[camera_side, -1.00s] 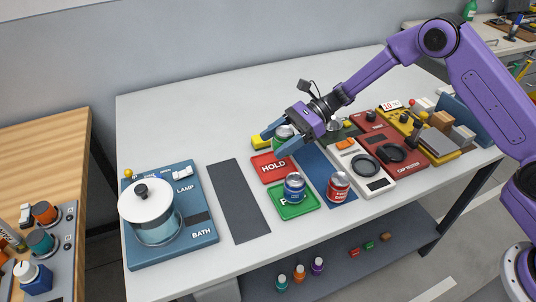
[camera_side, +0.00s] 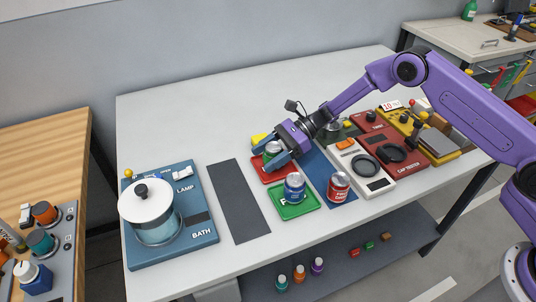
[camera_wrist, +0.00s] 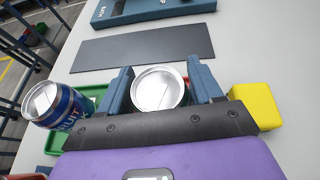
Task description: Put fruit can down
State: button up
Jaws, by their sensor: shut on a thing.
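My gripper (camera_side: 270,158) is shut on a green can (camera_side: 273,148) with a silver lid. It holds the can upright over the red HOLD mat (camera_side: 288,175); I cannot tell whether the base touches the mat. The wrist view shows the can's lid (camera_wrist: 158,90) between the two blue fingers. A blue can (camera_side: 294,186) stands on the green mat (camera_side: 296,212), whose label is partly hidden. In the wrist view the blue can (camera_wrist: 55,108) shows lettering that ends like "UIT". A red can (camera_side: 339,186) stands at the blue strip (camera_side: 318,172).
A yellow block (camera_side: 258,139) sits right beside the gripper. A dark grey strip (camera_side: 238,200) lies bare to the left. The lidded pot (camera_side: 150,212) stands on a blue base further left. Red and white devices (camera_side: 362,165) stand to the right.

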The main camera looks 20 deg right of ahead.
jog(key=o, duration=1.3)
jog(key=v, duration=1.2)
